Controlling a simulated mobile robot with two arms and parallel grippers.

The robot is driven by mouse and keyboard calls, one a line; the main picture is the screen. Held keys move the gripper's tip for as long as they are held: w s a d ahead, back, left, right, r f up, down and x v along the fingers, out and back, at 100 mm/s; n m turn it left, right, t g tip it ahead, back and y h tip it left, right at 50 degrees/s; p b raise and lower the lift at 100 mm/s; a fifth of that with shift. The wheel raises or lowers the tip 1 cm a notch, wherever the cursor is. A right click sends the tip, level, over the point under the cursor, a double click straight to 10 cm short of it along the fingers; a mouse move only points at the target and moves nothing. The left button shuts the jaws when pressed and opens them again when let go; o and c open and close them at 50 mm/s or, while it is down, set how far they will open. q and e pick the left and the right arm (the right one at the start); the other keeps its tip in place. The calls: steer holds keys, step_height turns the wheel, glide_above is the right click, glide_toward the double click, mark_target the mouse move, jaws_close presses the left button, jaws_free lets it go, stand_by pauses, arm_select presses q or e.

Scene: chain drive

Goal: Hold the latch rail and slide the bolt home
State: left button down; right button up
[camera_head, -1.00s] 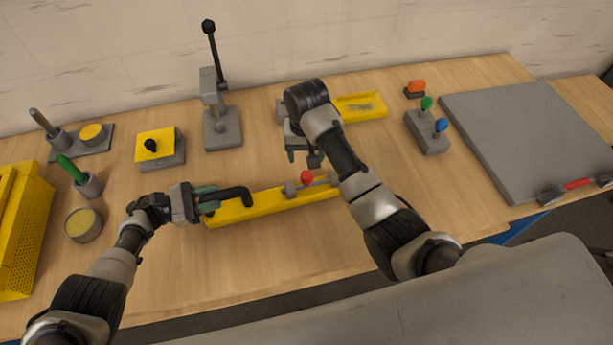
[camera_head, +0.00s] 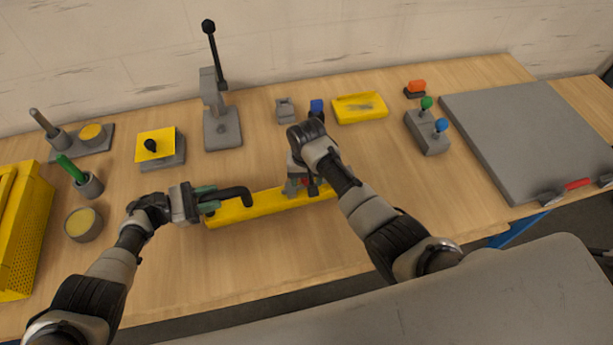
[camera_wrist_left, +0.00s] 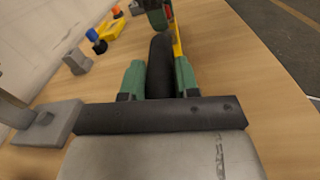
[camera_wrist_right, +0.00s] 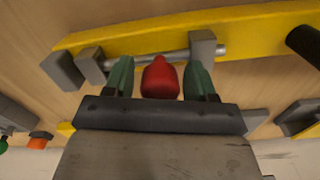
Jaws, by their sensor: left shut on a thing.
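The yellow latch rail (camera_head: 262,208) lies across the front middle of the table. My left gripper (camera_head: 208,200) is shut on the black handle (camera_head: 238,193) at its left end; the handle also shows between the green fingers in the left wrist view (camera_wrist_left: 160,65). My right gripper (camera_head: 305,186) is low over the right part of the rail and hides much of it. In the right wrist view, the red knob (camera_wrist_right: 160,78) of the metal bolt (camera_wrist_right: 222,50) stands between the open fingers, with a gap on each side. Grey blocks (camera_wrist_right: 203,45) on the rail carry the bolt.
Behind the rail stand a grey lever press (camera_head: 222,128), a small grey block (camera_head: 285,110) and a yellow tray (camera_head: 360,108). A box with green and blue knobs (camera_head: 428,132) is to the right. The table in front of the rail is clear.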

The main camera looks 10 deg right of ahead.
arm_select(q)
steer(key=shift+s+f, duration=0.1)
steer(key=shift+f, duration=0.1)
arm_select(e)
jaws_close()
arm_select(q)
steer(key=shift+a, duration=0.1)
arm_select(e)
steer(key=shift+w+d, duration=0.2)
steer(key=shift+d, duration=2.35)
steer(key=shift+o, duration=0.6)
jaws_free()
steer(key=shift+r, duration=0.1)
steer(key=shift+r, duration=0.3)
step_height(320, 180, up, 11)
steer(key=shift+s+r, duration=0.15)
steer(key=shift+d, duration=0.1)
